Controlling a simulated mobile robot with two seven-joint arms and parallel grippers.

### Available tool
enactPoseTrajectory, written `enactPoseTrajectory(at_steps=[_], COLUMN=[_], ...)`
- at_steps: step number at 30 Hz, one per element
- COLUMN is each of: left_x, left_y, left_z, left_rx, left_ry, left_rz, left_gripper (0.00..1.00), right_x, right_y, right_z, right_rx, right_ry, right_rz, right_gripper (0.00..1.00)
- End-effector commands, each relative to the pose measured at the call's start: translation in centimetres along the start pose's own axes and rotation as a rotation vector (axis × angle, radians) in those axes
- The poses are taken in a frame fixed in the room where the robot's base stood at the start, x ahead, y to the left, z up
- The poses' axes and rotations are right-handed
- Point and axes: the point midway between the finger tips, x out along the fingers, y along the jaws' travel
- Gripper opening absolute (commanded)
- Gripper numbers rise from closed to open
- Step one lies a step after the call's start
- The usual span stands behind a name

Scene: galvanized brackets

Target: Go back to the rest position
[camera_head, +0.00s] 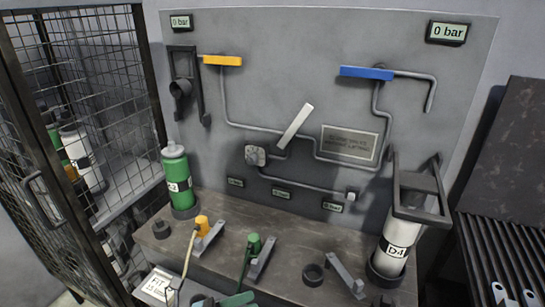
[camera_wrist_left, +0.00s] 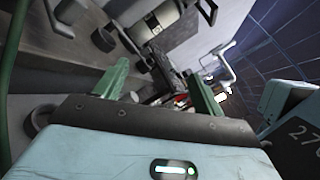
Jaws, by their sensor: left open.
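My left gripper (camera_wrist_left: 160,85) shows in the left wrist view with its two green fingers spread apart and nothing between them. In the head view only a small part of it, a teal body and a green finger (camera_head: 237,300), shows at the bottom edge, in front of the bench. The rest of that arm is out of the picture. My right gripper is in neither view.
A bench (camera_head: 325,246) carries a green cylinder (camera_head: 177,178), a white cylinder (camera_head: 394,246) in a dark holder, and several brackets. A panel (camera_head: 270,90) with pipes and a yellow and a blue handle stands behind. A mesh cage (camera_head: 95,100) is left.

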Motion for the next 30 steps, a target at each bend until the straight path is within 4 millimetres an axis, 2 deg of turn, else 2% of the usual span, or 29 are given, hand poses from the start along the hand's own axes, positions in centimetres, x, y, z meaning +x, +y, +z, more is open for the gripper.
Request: enactPoseTrajectory(at_steps=[1, 5, 8, 11, 14, 18, 21, 24, 27, 30], left_x=[-0.5, -2.9, -5.6, -8.8, -12.4, -17.5, -20.4, -22.4, -23.5, -23.9], left_y=[-0.2, 0.6, 1.6, 2.6, 3.2, 2.7, 1.4, 0.1, -0.8, -1.2], left_z=[-0.4, -1.3, -3.0, -5.6, -9.3, -15.6, -19.8, -23.0, -24.8, -25.5], left_rx=[-0.143, -0.535, -0.839, -1.143, -1.442, -1.832, -2.051, -2.201, -2.284, -2.319], left_ry=[-0.091, -0.334, -0.521, -0.713, -0.913, -1.204, -1.391, -1.532, -1.618, -1.654], left_rz=[0.028, 0.111, 0.176, 0.242, 0.306, 0.394, 0.444, 0.477, 0.495, 0.504], left_gripper=[0.7, 0.7, 0.7, 0.7, 0.7, 0.7, 0.7, 0.7, 0.7, 0.7], right_x=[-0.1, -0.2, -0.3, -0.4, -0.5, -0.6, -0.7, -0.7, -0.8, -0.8], right_y=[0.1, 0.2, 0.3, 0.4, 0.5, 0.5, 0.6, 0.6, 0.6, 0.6], right_z=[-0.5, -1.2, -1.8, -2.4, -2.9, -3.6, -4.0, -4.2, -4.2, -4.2], right_rx=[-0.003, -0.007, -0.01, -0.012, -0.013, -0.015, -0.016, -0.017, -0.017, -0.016], right_ry=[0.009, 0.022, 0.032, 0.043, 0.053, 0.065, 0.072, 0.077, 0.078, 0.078], right_rz=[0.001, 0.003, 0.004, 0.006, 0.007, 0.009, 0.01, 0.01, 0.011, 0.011], right_gripper=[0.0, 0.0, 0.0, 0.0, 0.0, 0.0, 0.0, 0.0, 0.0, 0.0])
